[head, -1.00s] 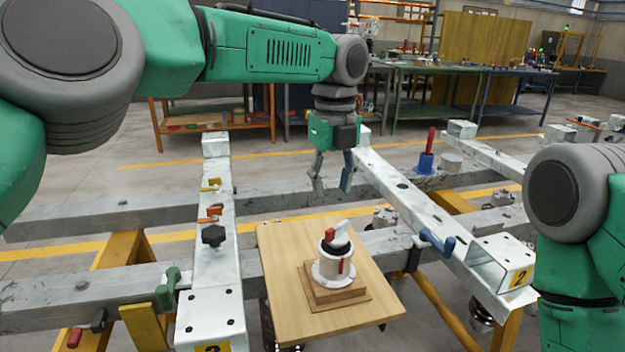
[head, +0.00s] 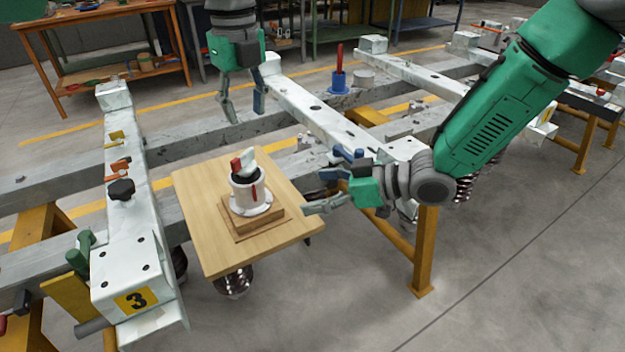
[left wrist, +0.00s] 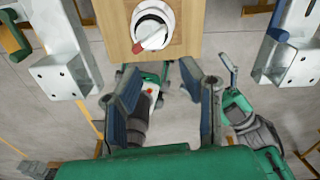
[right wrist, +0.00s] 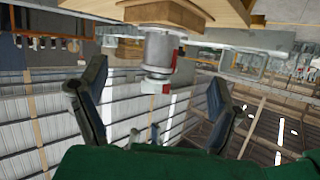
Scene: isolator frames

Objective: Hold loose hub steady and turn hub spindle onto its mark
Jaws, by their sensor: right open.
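The white hub (head: 250,196) stands upright on a stepped wooden block, with a red mark on its side. On top sits the spindle (head: 243,161), a white knob with a red end and a dark band below. The red end points left, apart from the red mark. In the left wrist view the hub (left wrist: 153,12) is beyond the fingertips; in the right wrist view the hub (right wrist: 157,50) appears upside down. My left gripper (head: 243,116) is open and empty, above and behind the hub. My right gripper (head: 306,193) is open, right of the hub, not touching it.
The wooden board (head: 200,205) carries the block. White beams flank it, the left one (head: 130,250) with a black knob and clamps. A blue handle (head: 346,153) is close to my right gripper. A blue holder with a red rod (head: 339,78) stands behind.

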